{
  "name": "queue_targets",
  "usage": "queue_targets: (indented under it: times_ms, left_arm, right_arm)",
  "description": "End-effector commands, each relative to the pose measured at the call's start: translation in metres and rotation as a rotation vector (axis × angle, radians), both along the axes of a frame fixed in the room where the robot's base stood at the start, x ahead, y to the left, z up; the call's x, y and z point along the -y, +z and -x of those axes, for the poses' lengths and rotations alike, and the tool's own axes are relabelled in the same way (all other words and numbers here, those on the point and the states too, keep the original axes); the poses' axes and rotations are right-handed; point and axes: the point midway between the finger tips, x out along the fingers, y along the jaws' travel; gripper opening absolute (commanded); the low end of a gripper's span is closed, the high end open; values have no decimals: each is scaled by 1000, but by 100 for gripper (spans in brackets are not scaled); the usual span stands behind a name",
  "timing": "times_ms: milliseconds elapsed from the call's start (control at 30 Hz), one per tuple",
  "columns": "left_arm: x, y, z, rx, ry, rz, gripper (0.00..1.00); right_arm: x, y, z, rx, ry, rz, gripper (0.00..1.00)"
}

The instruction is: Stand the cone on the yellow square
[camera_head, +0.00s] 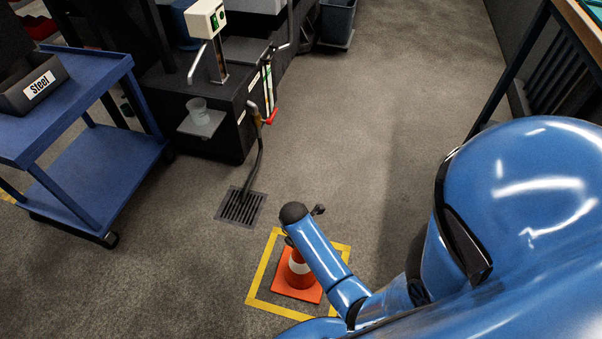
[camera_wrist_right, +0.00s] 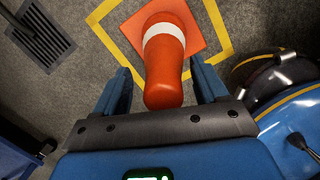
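The orange cone (camera_head: 298,272) with a white band stands upright on the floor, partly hidden behind my right forearm in the head view. Its square base lies inside the yellow square (camera_head: 262,268), a taped outline, toward its lower middle. In the right wrist view the cone (camera_wrist_right: 166,62) points its rounded top toward the camera, and the yellow square (camera_wrist_right: 220,30) shows around its base. My right gripper (camera_wrist_right: 161,76) is open, one finger on each side of the cone's upper part, with visible gaps. My left gripper is not in view.
A floor drain grate (camera_head: 241,206) with a hose lies just up-left of the square. A blue cart (camera_head: 95,180) with a bin labelled Steel (camera_head: 35,85) stands at left. A dark machine (camera_head: 215,110) stands behind. The floor at upper centre is clear.

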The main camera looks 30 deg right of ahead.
Motion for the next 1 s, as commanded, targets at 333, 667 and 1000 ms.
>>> queue_targets:
  times_ms: [333,667,1000]
  left_arm:
    - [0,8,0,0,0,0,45]
    - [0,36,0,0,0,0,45]
    - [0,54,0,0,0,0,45]
  right_arm:
    - [-2,13,0,2,1,0,73]
    - [-9,70,3,2,0,0,73]
    - [-16,113,5,1,0,0,73]
